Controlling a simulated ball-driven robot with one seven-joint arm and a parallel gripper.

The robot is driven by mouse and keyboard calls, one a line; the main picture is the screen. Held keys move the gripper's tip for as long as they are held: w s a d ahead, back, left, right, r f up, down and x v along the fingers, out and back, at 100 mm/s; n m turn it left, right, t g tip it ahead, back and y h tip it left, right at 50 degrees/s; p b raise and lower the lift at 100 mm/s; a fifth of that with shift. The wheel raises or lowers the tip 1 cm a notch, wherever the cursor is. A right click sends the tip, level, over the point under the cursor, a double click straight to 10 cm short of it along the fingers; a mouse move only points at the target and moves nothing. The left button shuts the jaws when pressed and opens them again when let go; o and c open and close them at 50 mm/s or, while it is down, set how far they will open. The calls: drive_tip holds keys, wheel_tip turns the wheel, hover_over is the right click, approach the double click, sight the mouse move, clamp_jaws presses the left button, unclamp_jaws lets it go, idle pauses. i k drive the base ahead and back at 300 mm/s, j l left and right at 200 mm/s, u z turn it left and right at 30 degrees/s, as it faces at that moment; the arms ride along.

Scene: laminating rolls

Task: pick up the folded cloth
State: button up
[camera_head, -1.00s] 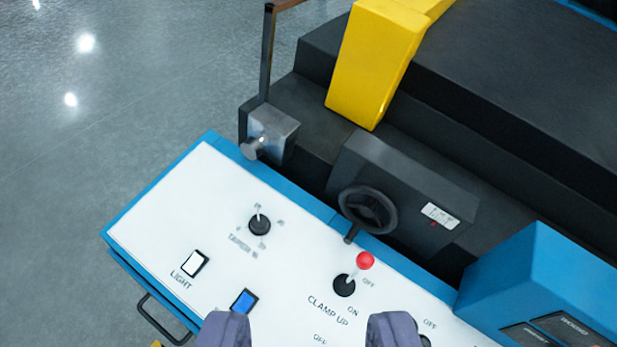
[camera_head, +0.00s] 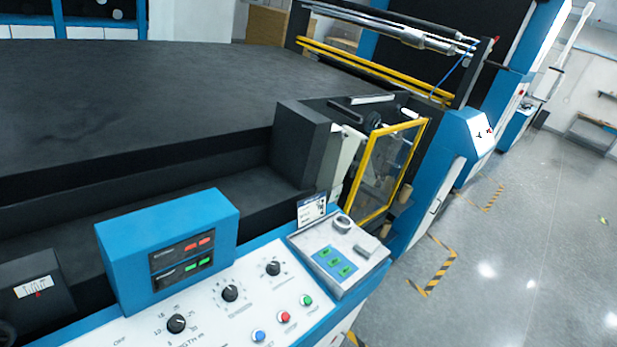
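I cannot make out a folded cloth anywhere in this view. My gripper is outside the frame, so its fingers and anything between them are hidden. The white control panel (camera_head: 205,317) of the laminating machine fills the lower left, with black knobs and blue, red and green buttons. A grey raised box (camera_head: 318,252) with green buttons stands at the panel's right end, and a small round item (camera_head: 342,222) sits on it.
A blue display box (camera_head: 168,240) stands up from the panel. Behind it lies the broad black machine bed (camera_head: 150,100). A yellow-framed guard (camera_head: 390,170) and blue cabinets are to the right. Open grey floor (camera_head: 520,270) with yellow-black tape marks is at right.

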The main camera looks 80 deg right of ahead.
sight(368, 245)
drive_tip(key=z, duration=2.6)
